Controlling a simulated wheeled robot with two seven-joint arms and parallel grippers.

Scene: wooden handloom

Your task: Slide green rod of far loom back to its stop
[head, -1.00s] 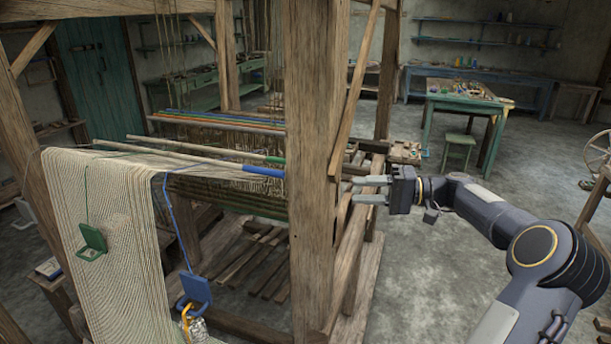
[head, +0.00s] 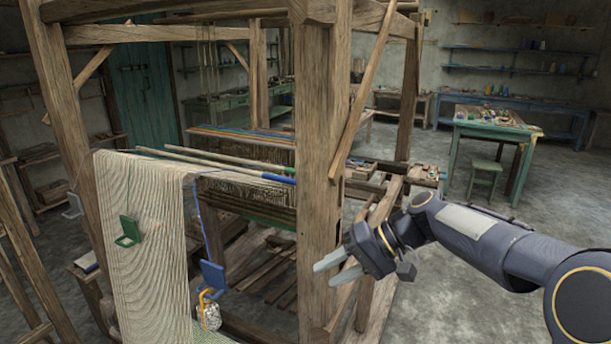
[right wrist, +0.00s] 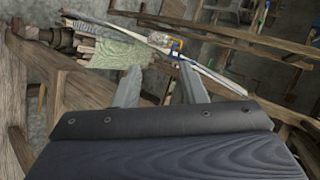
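A pale rod with a green end (head: 272,170) lies across the near loom, beside a pale rod with a blue end (head: 278,178). The post hides where these ends lead. Behind them, a loom carries long blue, green and orange rods (head: 240,136); I cannot tell which is the task's green rod, nor see its stop. My right gripper (head: 324,275) is open and empty, low beside the post and apart from the rods. Its parted fingers show in the right wrist view (right wrist: 162,88). My left gripper is out of view.
A thick wooden post (head: 322,130) stands between the cloth and my right arm. Cloth (head: 150,240) hangs at the left with green and blue tags. A green table (head: 495,128) and stool (head: 485,178) stand at the back right.

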